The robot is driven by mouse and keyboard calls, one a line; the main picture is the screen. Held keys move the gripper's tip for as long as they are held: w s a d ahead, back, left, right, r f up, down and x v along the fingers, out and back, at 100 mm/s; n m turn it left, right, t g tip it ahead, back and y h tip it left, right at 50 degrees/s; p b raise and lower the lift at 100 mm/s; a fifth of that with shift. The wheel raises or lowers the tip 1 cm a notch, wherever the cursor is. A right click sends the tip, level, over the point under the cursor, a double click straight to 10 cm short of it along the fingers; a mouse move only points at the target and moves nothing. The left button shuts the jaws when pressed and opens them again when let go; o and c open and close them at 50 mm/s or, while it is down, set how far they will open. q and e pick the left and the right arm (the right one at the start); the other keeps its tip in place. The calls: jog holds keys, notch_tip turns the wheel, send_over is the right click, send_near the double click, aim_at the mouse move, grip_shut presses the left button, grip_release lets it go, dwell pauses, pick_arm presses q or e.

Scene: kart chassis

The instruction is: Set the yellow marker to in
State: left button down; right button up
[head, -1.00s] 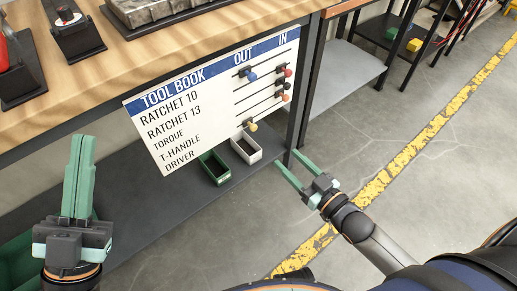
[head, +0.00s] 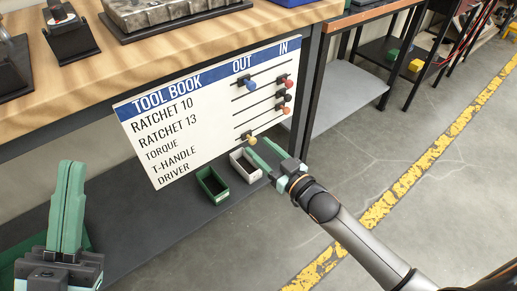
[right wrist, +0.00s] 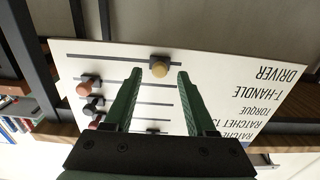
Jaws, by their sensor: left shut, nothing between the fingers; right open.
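The yellow marker (head: 252,139) sits on the lowest slot of the white tool board (head: 170,125), in the DRIVER row, toward the OUT side in the head view. In the right wrist view the yellow marker (right wrist: 159,68) appears between the tips of my open right gripper (right wrist: 156,75), seen upside down. In the head view my right gripper (head: 259,146) is close to the board's lower right, by the marker; I cannot tell whether it touches. My left gripper (head: 69,165) is shut and empty, at lower left, away from the board.
A blue marker (head: 250,84) is under OUT. Red (head: 289,79), black (head: 288,98) and orange (head: 286,110) markers stand under IN. A green bin (head: 212,185) and a white bin (head: 243,172) are below the board. The floor at right is clear.

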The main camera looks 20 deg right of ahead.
jog(key=shift+x, duration=0.8)
grip_shut()
dwell(1.0)
